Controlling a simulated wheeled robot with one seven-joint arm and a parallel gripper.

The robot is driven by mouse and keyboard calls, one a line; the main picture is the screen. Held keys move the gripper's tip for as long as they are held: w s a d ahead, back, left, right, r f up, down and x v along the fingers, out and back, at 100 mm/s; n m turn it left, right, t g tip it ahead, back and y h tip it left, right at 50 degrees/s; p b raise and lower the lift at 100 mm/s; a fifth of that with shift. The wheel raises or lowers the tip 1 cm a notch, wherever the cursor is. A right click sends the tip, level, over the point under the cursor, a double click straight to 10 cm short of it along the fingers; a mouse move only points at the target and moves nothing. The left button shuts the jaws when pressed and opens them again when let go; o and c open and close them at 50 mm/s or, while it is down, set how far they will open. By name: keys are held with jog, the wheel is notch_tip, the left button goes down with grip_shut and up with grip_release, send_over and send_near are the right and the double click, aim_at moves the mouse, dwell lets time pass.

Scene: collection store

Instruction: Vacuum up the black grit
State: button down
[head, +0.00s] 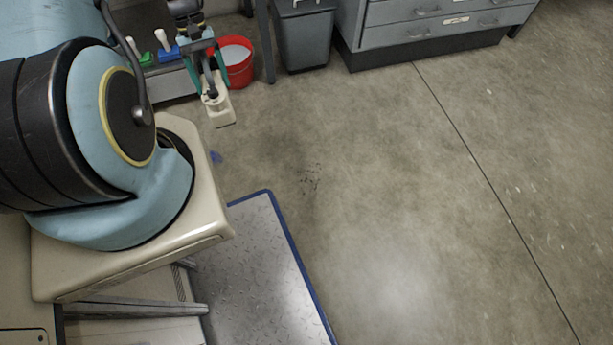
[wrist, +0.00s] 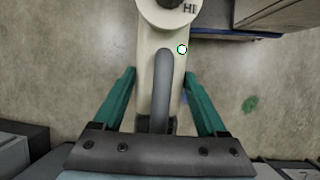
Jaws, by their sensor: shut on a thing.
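The black grit (head: 311,180) is a loose scatter of small dark specks on the concrete floor, in the middle of the head view. A cream hand-held vacuum (head: 219,108) with a grey handle is in my gripper (head: 212,82), up and left of the grit and apart from it. In the wrist view the teal fingers of my gripper (wrist: 159,75) are on both sides of the vacuum's grey handle (wrist: 163,85). The vacuum's cream body (wrist: 148,45) runs up out of the top of that view. I cannot make out the grit in the wrist view.
A red bucket (head: 240,74) and a grey bin (head: 304,40) stand behind the vacuum, with a grey drawer cabinet (head: 420,12) to their right. A blue-edged metal plate (head: 255,265) lies below the grit. The floor to the right is open.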

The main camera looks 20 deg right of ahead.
jog(key=shift+m+y, duration=0.4)
jog(key=shift+m, duration=0.4)
jog(key=s+d+f+b, duration=0.4)
jog(key=d+f+b, duration=0.2)
jog(key=f+b, duration=0.6)
jog(key=s+d+f+b, duration=0.5)
jog(key=f+b, duration=0.7)
jog(key=f, duration=0.6)
jog(key=s+d+f+b, duration=0.5)
jog(key=d+f+b, duration=0.4)
jog(key=f+b, duration=0.3)
notch_tip(320, 180, down, 4)
jog(key=shift+r, duration=0.15)
jog(key=shift+f+b, duration=0.4)
jog(key=shift+f, duration=0.55)
jog(key=shift+s, duration=0.1)
